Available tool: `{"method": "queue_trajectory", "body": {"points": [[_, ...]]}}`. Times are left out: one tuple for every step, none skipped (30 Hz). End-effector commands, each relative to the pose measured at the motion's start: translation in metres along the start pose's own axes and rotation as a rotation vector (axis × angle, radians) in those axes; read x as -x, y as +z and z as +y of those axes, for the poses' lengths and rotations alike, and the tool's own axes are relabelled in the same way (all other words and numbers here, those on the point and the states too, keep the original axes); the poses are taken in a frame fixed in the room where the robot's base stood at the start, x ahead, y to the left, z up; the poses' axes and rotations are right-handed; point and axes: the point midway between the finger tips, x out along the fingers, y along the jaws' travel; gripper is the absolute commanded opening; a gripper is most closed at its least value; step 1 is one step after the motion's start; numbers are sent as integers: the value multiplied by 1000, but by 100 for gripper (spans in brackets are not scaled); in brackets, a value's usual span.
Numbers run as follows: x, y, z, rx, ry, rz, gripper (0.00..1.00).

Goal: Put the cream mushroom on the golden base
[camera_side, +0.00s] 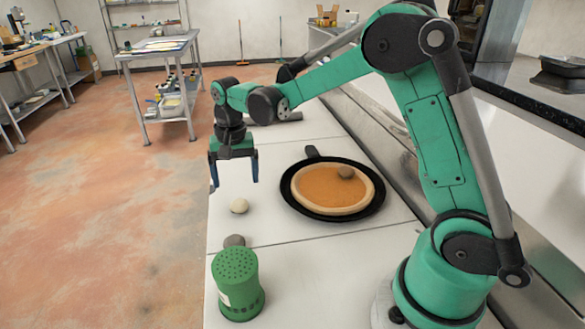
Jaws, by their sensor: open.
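The cream mushroom (239,205) sits on the white counter, left of the pan. It is small, pale and round. The golden base (325,198) is a round flat crust with an orange-gold top, lying in a black pan (376,205). A small grey-brown mushroom (346,172) rests on the base near its far right side. My gripper (234,185) is open and empty, pointing down above the counter. In the picture its fingers are just above the cream mushroom. How far apart they are in depth I cannot tell.
A green canister with a perforated top (238,283) stands at the front of the counter. A grey-brown round item (234,241) is behind it, partly hidden. The counter's left edge is close to the cream mushroom. Bare counter (290,260) lies in front of the pan.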

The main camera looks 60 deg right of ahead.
Motion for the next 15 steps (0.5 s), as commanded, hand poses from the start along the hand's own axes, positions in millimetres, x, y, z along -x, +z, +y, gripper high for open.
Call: {"method": "queue_trajectory", "body": {"points": [[-5, -3, 0, -16, 8, -11, 85], [-7, -4, -1, -24, 12, -16, 85], [-10, -4, -1, -32, 15, -20, 85], [-12, -5, -1, -36, 17, -22, 85], [-15, -5, -1, -38, 18, -24, 85], [-19, -5, -1, -39, 19, -25, 85], [-23, -5, -1, -39, 19, -25, 85], [-27, -5, -1, -39, 19, -25, 85], [-33, -4, 0, -38, 19, -24, 85], [-38, -4, 0, -38, 18, -24, 85], [-42, -4, 0, -38, 18, -24, 85], [-48, -4, 0, -38, 18, -24, 85], [-52, -4, 0, -37, 18, -24, 85], [-55, -4, 0, -37, 18, -23, 85], [-59, -4, 0, -37, 18, -23, 85]]}}
